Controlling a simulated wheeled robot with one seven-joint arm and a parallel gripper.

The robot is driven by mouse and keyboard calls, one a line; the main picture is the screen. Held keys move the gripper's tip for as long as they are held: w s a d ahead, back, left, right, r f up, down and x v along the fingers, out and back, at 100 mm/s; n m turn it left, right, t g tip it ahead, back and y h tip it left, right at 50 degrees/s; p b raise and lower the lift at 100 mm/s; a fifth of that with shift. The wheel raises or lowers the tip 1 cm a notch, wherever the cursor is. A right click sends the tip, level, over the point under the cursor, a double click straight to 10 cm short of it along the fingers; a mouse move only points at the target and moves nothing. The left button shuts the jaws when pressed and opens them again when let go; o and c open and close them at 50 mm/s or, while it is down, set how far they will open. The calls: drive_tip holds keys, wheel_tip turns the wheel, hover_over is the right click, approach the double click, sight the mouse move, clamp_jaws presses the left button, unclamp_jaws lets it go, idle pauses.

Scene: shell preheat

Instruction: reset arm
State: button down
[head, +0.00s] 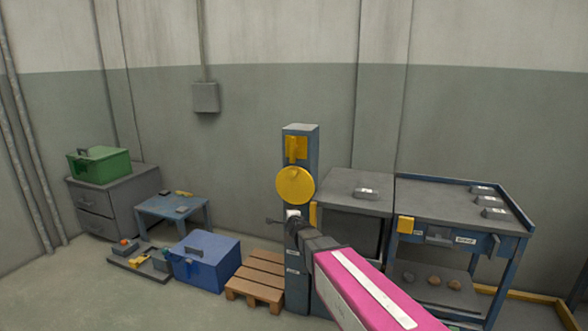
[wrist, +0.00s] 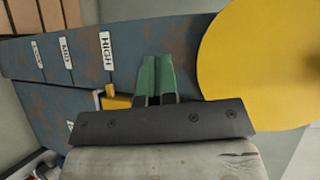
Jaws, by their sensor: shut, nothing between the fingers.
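My gripper (wrist: 156,62) shows in the wrist view as two green fingers closed together, with nothing between them. They point at a worn blue post (wrist: 180,40) with white labels, one reading HIGH (wrist: 106,49). In the head view, my pink arm reaches from the lower right to the front of the blue post (head: 301,142). A yellow disc (head: 295,185) is on the post's upper part, and it also fills the right of the wrist view (wrist: 262,65). A small yellow piece (wrist: 116,102) is left of the fingers. Contact with the post cannot be told.
A grey-topped table (head: 345,183) and a blue workbench (head: 440,200) stand right of the post. Left are a wooden pallet (head: 262,272), a blue box (head: 207,262), a small blue table (head: 172,206) and a grey drawer cabinet (head: 97,208) bearing a green case (head: 102,164).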

drive_tip(key=s+d+f+n+g+h, duration=0.1)
drive_tip(key=s+d+f+n+g, duration=0.3)
drive_tip(key=s+d, duration=0.3)
drive_tip(key=s+d+f+n+g+h, duration=0.1)
drive_tip(key=s+d+f+n+g, duration=0.2)
drive_tip(key=s, duration=0.9)
drive_tip(key=s+d+f+n+g+h, duration=0.1)
drive_tip(key=s+d+f+n+g, duration=0.3)
drive_tip(key=s+d+n+g, duration=0.3)
drive_tip(key=s+d+n, duration=0.1)
drive_tip(key=s+d, duration=0.2)
drive_tip(key=d, duration=0.1)
drive_tip(key=shift+f+n+g+h, duration=0.3)
drive_tip(key=shift+f, duration=0.05)
